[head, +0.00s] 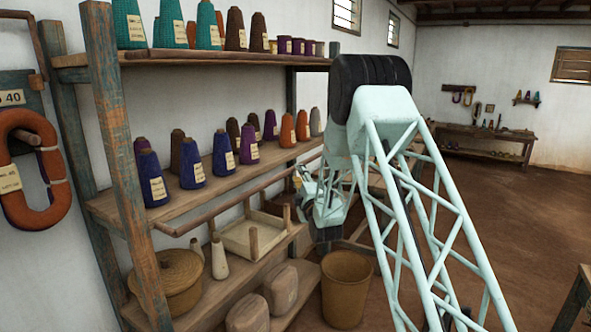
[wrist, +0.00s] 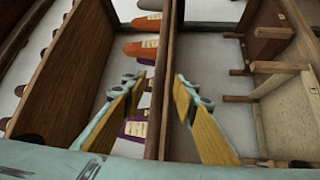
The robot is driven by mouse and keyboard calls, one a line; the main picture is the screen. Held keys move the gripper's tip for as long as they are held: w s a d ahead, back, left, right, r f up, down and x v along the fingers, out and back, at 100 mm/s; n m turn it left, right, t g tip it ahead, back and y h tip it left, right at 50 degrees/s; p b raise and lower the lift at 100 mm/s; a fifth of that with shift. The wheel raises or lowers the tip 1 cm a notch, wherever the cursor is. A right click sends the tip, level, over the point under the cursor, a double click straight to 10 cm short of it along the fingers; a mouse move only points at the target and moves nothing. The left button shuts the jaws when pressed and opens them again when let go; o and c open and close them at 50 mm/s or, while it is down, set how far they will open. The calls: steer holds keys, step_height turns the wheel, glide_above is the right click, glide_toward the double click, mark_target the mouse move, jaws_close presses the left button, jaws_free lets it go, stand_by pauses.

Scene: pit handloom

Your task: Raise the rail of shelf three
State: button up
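A thin wooden rail (head: 235,201) runs along the front of the middle shelf (head: 185,196), slightly below its board at the near end. That shelf holds blue, purple, brown, orange and grey yarn cones. My gripper (head: 308,184) is at the far end of the rail in the head view, small and partly hidden by my arm. In the wrist view the rail (wrist: 164,60) runs top to bottom between the two yellow-padded fingers of my gripper (wrist: 161,86). The fingers are apart, one on each side, with a gap seeming to show. I cannot tell whether either touches it.
The top shelf (head: 200,58) carries more cones. Below are a shallow wooden tray (head: 252,236), a lidded basket (head: 167,280) and a bin (head: 346,290). The left upright post (head: 125,160) stands near the rail. Open floor (head: 520,220) lies to the right.

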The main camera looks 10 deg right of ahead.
steer(key=shift+w+a+r, duration=0.1)
steer(key=shift+w+r, duration=0.15)
steer(key=shift+w, duration=1.2)
steer(key=shift+w+a+r, duration=0.1)
steer(key=shift+w+r, duration=0.1)
steer(key=shift+w, duration=1.2)
steer(key=shift+c, duration=0.4)
jaws_close()
